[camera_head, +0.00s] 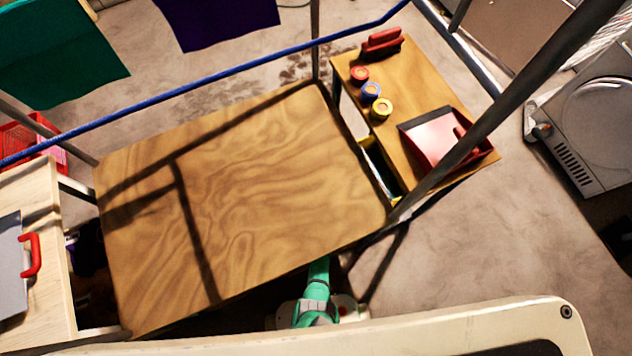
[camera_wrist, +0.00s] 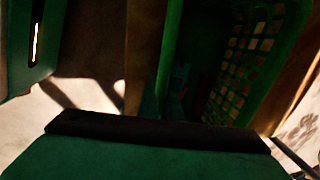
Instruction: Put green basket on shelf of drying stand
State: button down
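The green basket (camera_wrist: 245,60) shows in the wrist view, with a lattice wall and a dark inside. It fills the upper right, close in front of my gripper (camera_wrist: 155,130). A dark pad and a green gripper part cross the bottom of that view; I cannot tell whether the basket is held. In the head view the wooden shelf of the drying stand (camera_head: 270,165) is bare, crossed by shadows. My green and white arm reaches under its near edge, so my gripper and the green basket are hidden there.
A blue rail (camera_head: 215,80) and grey posts cross above the shelf. Green cloth (camera_head: 60,50) and purple cloth (camera_head: 220,20) hang beyond. A side table with a red dustpan (camera_head: 430,140) and rolls is at right. A red basket (camera_head: 25,140) and pale table (camera_head: 40,290) are left.

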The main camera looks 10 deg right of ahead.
jog(key=shift+f, duration=0.1)
jog(key=c, duration=2)
grip_release()
jog(key=shift+a+r, duration=0.15)
jog(key=shift+r, duration=0.7)
jog(key=shift+s+d+r, duration=0.15)
jog(key=shift+s+r, duration=0.15)
jog(key=shift+r, duration=1.4)
jog(key=shift+s+d+r, duration=0.2)
jog(key=shift+s+r, duration=0.15)
jog(key=shift+r, duration=1.35)
jog(key=shift+s+d+r, duration=0.15)
jog(key=shift+s+r, duration=0.15)
jog(key=shift+r, duration=1.4)
